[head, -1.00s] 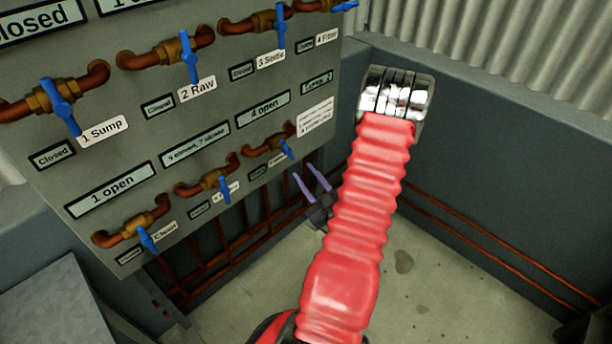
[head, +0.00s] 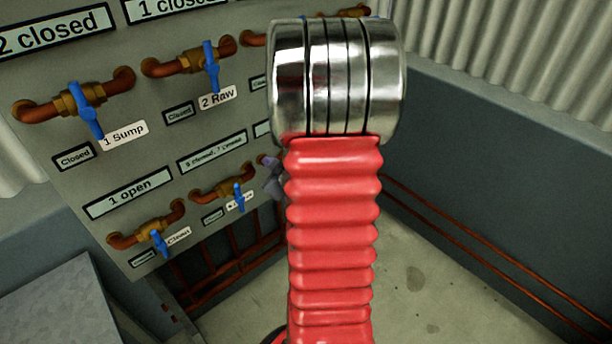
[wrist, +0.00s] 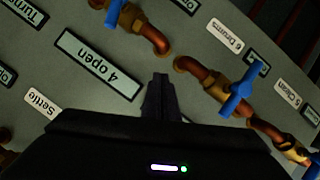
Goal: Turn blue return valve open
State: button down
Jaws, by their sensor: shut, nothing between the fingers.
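Several brass valves with blue handles sit on a grey panel. No label reading "Return" is legible. In the wrist view, upside down, a valve with a blue handle (wrist: 115,12) is cut by the top edge; its label is out of view. The valve by "6 Drums" (wrist: 238,92) is right of centre, its handle slanting across the pipe. The valve by "5 Clean" (wrist: 290,150) is at the lower right. My gripper (wrist: 161,78) is shut and empty, in front of the panel between the first two valves. In the head view my gripper (head: 272,182) is mostly hidden behind my red arm.
The display "4 open" (wrist: 97,64) is left of my fingers. In the head view, the "1 Sump" valve (head: 85,100) and "2 Raw" valve (head: 208,62) are in the upper row. Copper pipes (head: 235,250) run below the panel. A grey box (head: 55,305) stands lower left.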

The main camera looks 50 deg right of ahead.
jog(key=a+r+m+g+y, duration=0.1)
jog(key=a+r+g, duration=0.1)
jog(key=a+r, duration=0.5)
jog(key=a+r+g, duration=0.1)
jog(key=a+r, duration=0.2)
jog(key=a, duration=0.8)
jog(key=s+a+r+g+y, duration=0.1)
jog(key=s+a+r+y, duration=0.1)
jog(key=s+a, duration=0.5)
jog(key=s+a+r+g+y, duration=0.1)
jog(key=s+a+g+y, duration=0.1)
jog(key=s+a, duration=0.6)
jog(key=a, duration=0.4)
jog(key=shift+r+g+y, duration=0.3)
jog(key=shift+r, duration=0.1)
jog(key=shift+a, duration=0.1)
